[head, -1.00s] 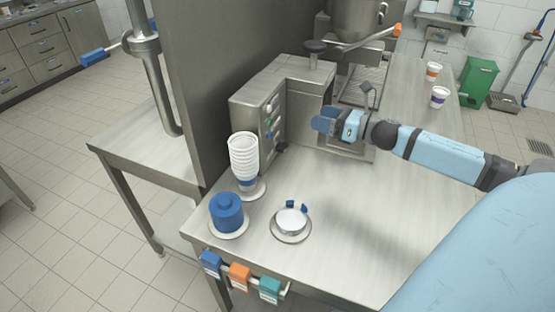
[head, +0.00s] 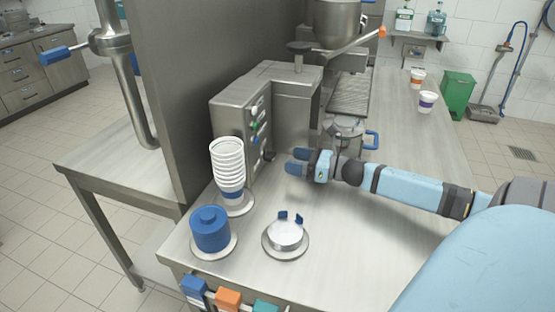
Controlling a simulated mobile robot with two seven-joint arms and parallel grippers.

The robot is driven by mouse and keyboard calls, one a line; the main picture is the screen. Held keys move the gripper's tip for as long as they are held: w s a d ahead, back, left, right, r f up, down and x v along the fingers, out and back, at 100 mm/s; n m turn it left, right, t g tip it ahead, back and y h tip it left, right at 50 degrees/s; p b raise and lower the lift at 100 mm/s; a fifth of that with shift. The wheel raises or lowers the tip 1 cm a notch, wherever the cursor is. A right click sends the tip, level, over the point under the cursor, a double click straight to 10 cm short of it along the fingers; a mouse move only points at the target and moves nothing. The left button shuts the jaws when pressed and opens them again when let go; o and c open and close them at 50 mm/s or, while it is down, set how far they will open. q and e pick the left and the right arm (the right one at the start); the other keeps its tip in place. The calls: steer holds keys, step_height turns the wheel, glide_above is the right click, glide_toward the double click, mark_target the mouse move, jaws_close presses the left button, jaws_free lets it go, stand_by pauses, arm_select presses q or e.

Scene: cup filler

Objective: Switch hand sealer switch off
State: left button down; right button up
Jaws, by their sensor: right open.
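The hand sealer (head: 285,78) is a grey metal machine in the middle of the head view, with a black-topped knob above it. Its control panel (head: 262,122) faces right and forward and carries several small controls, among them a green one (head: 253,126). Which control is the switch, and its position, is too small to tell. My right gripper (head: 297,161) comes in from the right, with blue fingertips open and empty. It is in front of the sealer, just right of the panel's lower end, seemingly apart from it. My left gripper is not in view.
A stack of white cups (head: 227,160), a blue cylinder (head: 210,230) and a round metal holder (head: 286,236) stand on the front left of the table. A blue-handled metal part (head: 347,127) is behind my right gripper. The table's right side is mostly clear.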

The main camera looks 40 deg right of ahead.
mark_target(274, 156)
steer(key=shift+x, duration=2.9)
steer(key=c, duration=0.9)
steer(key=shift+f+b, duration=0.15)
steer(key=shift+b, duration=0.25)
steer(key=shift+c, duration=0.2)
steer(key=shift+n, duration=0.7)
